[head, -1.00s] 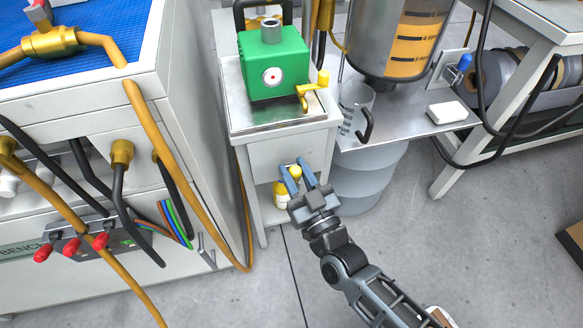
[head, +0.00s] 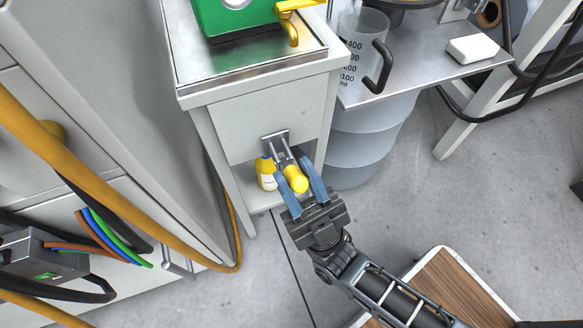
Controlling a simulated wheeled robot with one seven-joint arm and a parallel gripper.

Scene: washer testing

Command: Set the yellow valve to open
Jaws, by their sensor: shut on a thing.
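The yellow valve handle (head: 297,180) is a rounded yellow grip on a metal lever. The lever is fixed to a grey bracket (head: 275,140) on the front of the white cabinet and points out and down from it. My gripper (head: 303,176) has its two blue fingers on either side of the yellow grip and is shut on it. A yellow tap (head: 290,20) also shows on the green box (head: 228,14) on top of the cabinet, apart from my gripper. I cannot read any open or closed mark on the valve.
A yellow bottle (head: 265,174) stands on the shelf just behind the handle. A measuring jug (head: 362,50) and a white block (head: 471,48) sit on the side shelf, above a grey drum (head: 362,140). Orange hoses (head: 80,165) hang at the left.

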